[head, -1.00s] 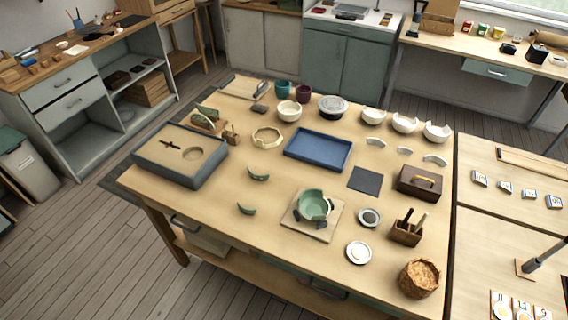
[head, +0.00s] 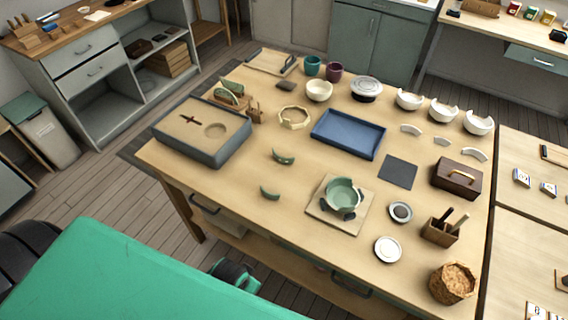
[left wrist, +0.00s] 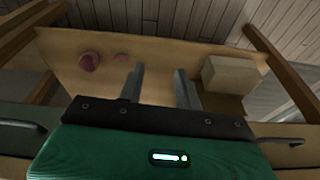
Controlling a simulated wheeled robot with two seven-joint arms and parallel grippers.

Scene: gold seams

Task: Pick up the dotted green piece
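Two small curved green pieces lie apart on the wooden table, left of its middle. The upper green piece (head: 283,157) seems to carry small pale marks; the lower green piece (head: 269,193) looks plainer, but dots are too small to be sure of. A broken green bowl (head: 342,192) stands on a square board (head: 325,214) to their right. My left gripper (left wrist: 158,88) shows in the left wrist view with two grey fingers apart and nothing between them. It faces a wooden surface, away from the green pieces. My right gripper is not in view.
A grey sand-coloured box (head: 222,157) stands left of the pieces, and a blue tray (head: 373,153) lies to their upper right. The table's front edge is below them. The tabletop around the pieces is clear.

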